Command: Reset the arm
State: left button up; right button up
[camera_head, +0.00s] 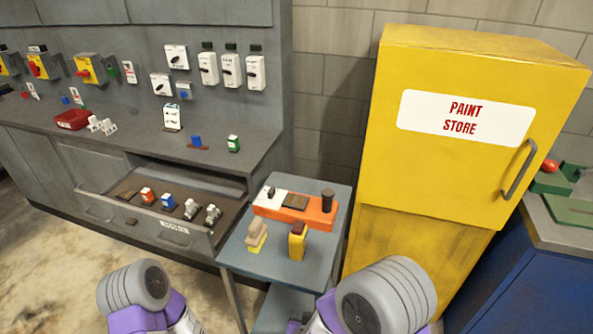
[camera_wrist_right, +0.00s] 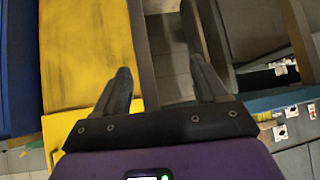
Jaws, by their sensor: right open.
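My right gripper (camera_wrist_right: 160,64) shows in the right wrist view with its two dark fingers spread apart and nothing between them. The yellow cabinet lies to the left of the fingers in that view, and a grey gap shows between them. In the head view only rounded grey and purple links of my two arms show along the bottom edge, one at left and one at centre right. Neither gripper shows in the head view. My left gripper is out of sight.
A yellow paint store cabinet (camera_head: 450,175) stands at right, beside a small grey table (camera_head: 240,253) holding an orange and white item (camera_head: 294,206). An open drawer (camera_head: 120,216) with several small parts juts from the grey workbench (camera_head: 140,130). Bare floor lies at lower left.

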jog(key=s+d+f+g+y, duration=0.2)
jog(key=s+d+f+g, duration=0.1)
jog(key=s+f, duration=0.4)
jog(key=s+d+f+g+y, duration=0.3)
jog(key=s+f+g, duration=0.2)
jog(key=s+f, duration=0.2)
jog(key=shift+s+d+f+m+g, duration=0.2)
jog(key=shift+d+f+m+g, duration=0.15)
jog(key=shift+f, duration=0.5)
